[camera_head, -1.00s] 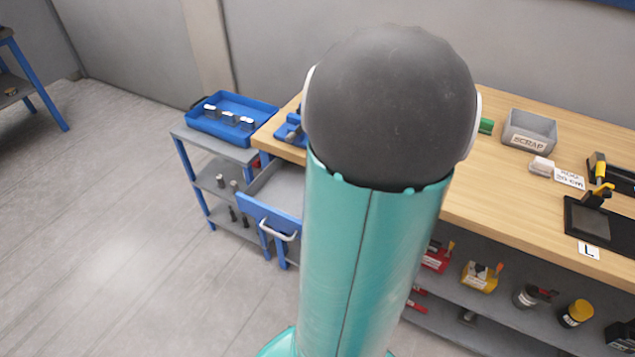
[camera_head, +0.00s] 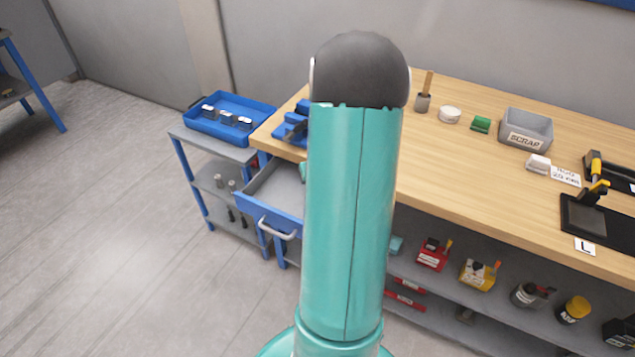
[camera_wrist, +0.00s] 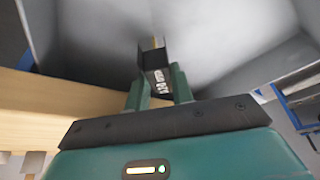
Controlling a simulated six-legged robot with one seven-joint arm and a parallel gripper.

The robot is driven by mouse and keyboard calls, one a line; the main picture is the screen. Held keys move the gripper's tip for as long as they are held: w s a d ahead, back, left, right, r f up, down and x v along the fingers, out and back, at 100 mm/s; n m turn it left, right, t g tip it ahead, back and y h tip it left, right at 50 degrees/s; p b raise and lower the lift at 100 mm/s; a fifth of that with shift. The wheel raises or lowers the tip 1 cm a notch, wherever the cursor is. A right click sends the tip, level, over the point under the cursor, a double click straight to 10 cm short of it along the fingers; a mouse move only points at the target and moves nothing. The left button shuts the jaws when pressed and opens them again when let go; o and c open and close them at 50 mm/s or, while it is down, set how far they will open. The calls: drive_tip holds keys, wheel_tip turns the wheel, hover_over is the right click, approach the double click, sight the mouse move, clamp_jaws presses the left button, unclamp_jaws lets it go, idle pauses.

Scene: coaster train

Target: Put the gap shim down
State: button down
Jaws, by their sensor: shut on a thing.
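My gripper (camera_wrist: 159,84) shows in the wrist view with its two green fingers shut on a small dark piece, which I take to be the gap shim (camera_wrist: 154,61). The piece has pale lettering on its near face and a thin yellowish strip at its far end. It sits between the fingertips against grey surfaces, and I cannot tell whether it touches any of them. In the head view my arm hides the gripper and the shim. The open grey drawer (camera_head: 262,190) with a blue front is partly behind my arm.
The wooden bench (camera_head: 455,150) bears a grey SCRAP bin (camera_head: 526,132), a green block (camera_head: 481,124) and a black fixture (camera_head: 590,216). A blue tray (camera_head: 237,104) stands on a cart at left. The shelf below holds several items. The floor at left is clear.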

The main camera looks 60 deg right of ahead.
drive_tip(key=shift+f, duration=0.35)
drive_tip(key=shift+f, duration=0.15)
drive_tip(key=c, duration=1.2)
unclamp_jaws()
drive_tip(key=v, duration=1.2)
drive_tip(key=w+a+r+n+t+y, duration=0.15)
drive_tip(key=w+a+r, duration=0.3)
drive_tip(key=a, duration=0.55)
drive_tip(key=w+a+r+n+g+h, duration=0.1)
drive_tip(key=w+a+r+n, duration=0.15)
drive_tip(key=a+r, duration=0.55)
drive_tip(key=s+a+r+n+y, duration=0.1)
drive_tip(key=s+a, duration=0.3)
drive_tip(key=a, duration=0.7)
drive_tip(key=s+a+r+n+t+y, duration=0.1)
drive_tip(key=s+a+r+n, duration=0.2)
drive_tip(key=a, duration=0.8)
drive_tip(key=shift+s+a, duration=0.3)
drive_tip(key=shift+s, duration=0.15)
